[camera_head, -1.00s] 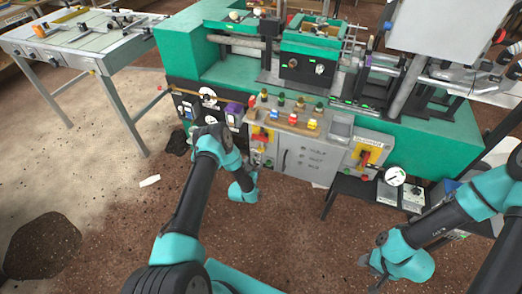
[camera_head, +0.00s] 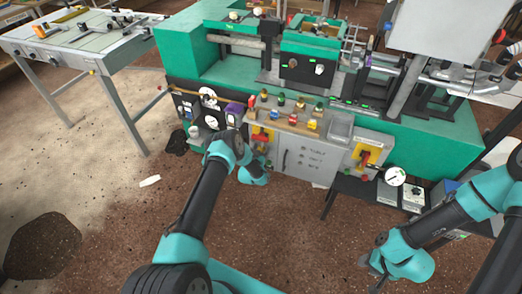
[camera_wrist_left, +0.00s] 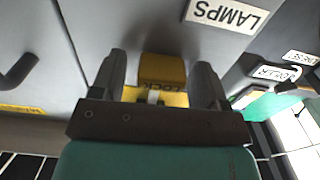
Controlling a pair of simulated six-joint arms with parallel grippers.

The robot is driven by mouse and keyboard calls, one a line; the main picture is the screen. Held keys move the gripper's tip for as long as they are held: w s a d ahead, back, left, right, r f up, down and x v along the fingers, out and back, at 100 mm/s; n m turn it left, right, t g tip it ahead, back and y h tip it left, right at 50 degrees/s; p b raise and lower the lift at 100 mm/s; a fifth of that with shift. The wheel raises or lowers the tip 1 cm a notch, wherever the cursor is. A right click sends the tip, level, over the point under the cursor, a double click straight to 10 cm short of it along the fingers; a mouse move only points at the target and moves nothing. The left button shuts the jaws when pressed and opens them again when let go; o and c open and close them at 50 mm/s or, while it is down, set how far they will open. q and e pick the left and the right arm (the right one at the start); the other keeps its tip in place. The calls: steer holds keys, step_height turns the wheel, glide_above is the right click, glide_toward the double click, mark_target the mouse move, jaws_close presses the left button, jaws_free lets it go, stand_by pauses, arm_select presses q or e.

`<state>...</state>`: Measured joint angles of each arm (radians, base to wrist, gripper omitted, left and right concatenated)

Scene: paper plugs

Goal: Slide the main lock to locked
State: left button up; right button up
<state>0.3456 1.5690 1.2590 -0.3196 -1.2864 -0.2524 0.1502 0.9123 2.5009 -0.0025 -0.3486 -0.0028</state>
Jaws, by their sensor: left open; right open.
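In the left wrist view, a yellow block (camera_wrist_left: 162,70) sits on a yellow plate (camera_wrist_left: 172,99) marked "LOCK", on a grey panel. A small pale piece shows below the block. My left gripper (camera_wrist_left: 158,78) is open, with one finger on each side of the block; I cannot tell if they touch it. In the head view, my left gripper (camera_head: 262,163) is at the lower left of the grey cabinet front (camera_head: 312,158), and my wrist hides the lock there. My right gripper (camera_head: 374,266) is open and empty at the lower right, away from the cabinet.
A "LAMPS" label (camera_wrist_left: 230,14) and a dark curved handle (camera_wrist_left: 20,70) are near the lock. A red and yellow switch (camera_head: 369,156) is on the cabinet's right. Coloured knobs (camera_head: 298,121) line a ledge above. The floor (camera_head: 310,230) between my arms is clear.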

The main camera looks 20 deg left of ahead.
arm_select(q)
jaws_close()
steer(key=shift+r, duration=1.35)
jaws_free()
steer(key=shift+s, duration=0.1)
steer(key=s, duration=1.7)
steer(key=shift+d, duration=0.35)
